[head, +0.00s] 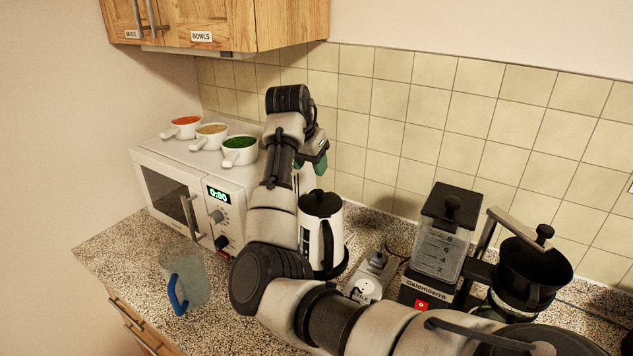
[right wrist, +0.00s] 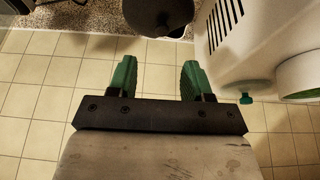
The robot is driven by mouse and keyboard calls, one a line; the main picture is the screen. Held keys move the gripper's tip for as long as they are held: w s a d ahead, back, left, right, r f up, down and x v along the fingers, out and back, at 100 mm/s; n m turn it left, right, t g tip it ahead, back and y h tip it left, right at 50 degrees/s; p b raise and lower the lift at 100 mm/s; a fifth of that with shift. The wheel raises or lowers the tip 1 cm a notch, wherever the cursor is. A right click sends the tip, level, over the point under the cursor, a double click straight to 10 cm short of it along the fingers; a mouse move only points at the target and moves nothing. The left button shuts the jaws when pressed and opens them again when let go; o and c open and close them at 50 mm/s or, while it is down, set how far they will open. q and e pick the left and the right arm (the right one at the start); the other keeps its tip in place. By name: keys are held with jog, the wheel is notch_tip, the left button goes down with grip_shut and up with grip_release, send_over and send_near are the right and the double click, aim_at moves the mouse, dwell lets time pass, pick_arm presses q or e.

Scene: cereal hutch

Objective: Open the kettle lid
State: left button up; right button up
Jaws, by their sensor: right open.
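The kettle (head: 328,240), white with a black lid (head: 320,204) and black handle, stands upright on the counter right of the microwave. Its lid appears closed, and my right arm hides part of its left side. My right gripper (head: 316,158), with green fingertips, is above the kettle near the tiled wall, apart from the lid. In the right wrist view the gripper (right wrist: 156,80) is open with nothing between its fingers. A dark rounded thing at the top of that view appears to be the kettle's lid (right wrist: 160,12). My left gripper is not in view.
The white microwave (head: 165,192) carries three handled bowls (head: 240,150). A clear jug with a blue handle (head: 186,275) stands at the counter's front left. A grinder (head: 442,245) and black coffee dripper (head: 535,270) stand to the right. Wall cabinets (head: 215,22) hang above.

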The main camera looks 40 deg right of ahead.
aim_at(319, 191)
jog(key=p+x, duration=0.1)
jog(key=x, duration=0.3)
jog(key=p+x, duration=0.2)
jog(key=x, duration=0.2)
jog(key=shift+w+d+f, duration=0.2)
jog(key=shift+w+d, duration=0.05)
jog(key=shift+d, duration=0.05)
jog(key=shift+d+f, duration=0.15)
jog(key=shift+f, duration=0.3)
grip_shut()
